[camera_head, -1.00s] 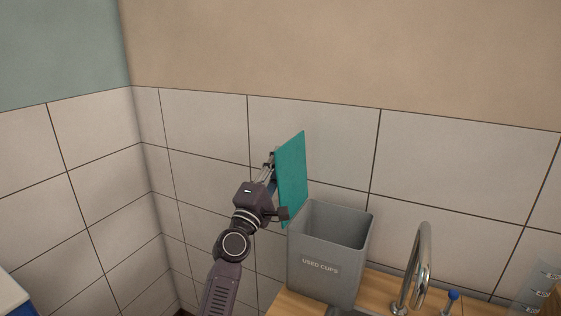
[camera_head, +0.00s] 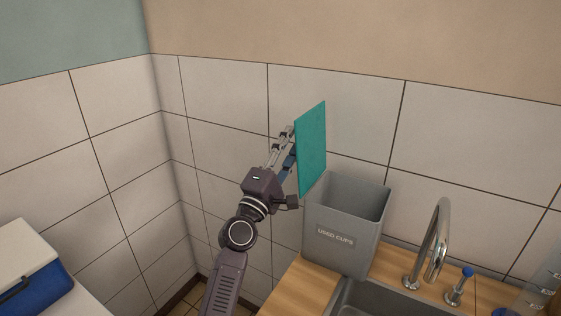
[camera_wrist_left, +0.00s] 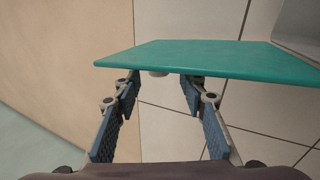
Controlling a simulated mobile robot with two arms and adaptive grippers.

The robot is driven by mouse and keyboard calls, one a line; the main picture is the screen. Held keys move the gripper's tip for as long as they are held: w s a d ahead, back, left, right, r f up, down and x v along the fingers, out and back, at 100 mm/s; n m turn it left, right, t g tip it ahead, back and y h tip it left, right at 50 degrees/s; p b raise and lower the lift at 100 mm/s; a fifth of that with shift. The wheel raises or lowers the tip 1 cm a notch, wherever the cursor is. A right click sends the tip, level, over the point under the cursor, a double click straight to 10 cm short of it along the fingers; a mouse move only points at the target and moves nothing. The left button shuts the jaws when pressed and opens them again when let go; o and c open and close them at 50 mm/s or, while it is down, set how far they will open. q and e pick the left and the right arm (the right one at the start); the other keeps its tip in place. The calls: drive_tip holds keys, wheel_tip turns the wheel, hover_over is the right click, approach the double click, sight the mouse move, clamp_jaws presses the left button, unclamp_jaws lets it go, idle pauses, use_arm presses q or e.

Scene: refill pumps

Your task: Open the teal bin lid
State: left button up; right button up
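The teal lid (camera_head: 311,150) stands upright at the left rim of the grey bin marked USED CUPS (camera_head: 372,212). The bin's top is uncovered. My left gripper (camera_head: 288,143) is beside the lid, on its left face. In the left wrist view the lid (camera_wrist_left: 215,60) lies across the view just beyond my left fingers (camera_wrist_left: 160,88). These fingers are apart with nothing between them. I cannot tell whether the fingers touch the lid. My right gripper is not in view.
A sink (camera_head: 375,301) and a tall metal tap (camera_head: 436,240) are right of the bin on a wooden counter (camera_head: 299,288). A blue-and-white cool box (camera_head: 32,272) is at the lower left. Tiled walls stand close behind the lid and arm.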

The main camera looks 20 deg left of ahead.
use_arm(q)
drive_tip(key=v, duration=0.7)
drive_tip(key=shift+s, duration=0.1)
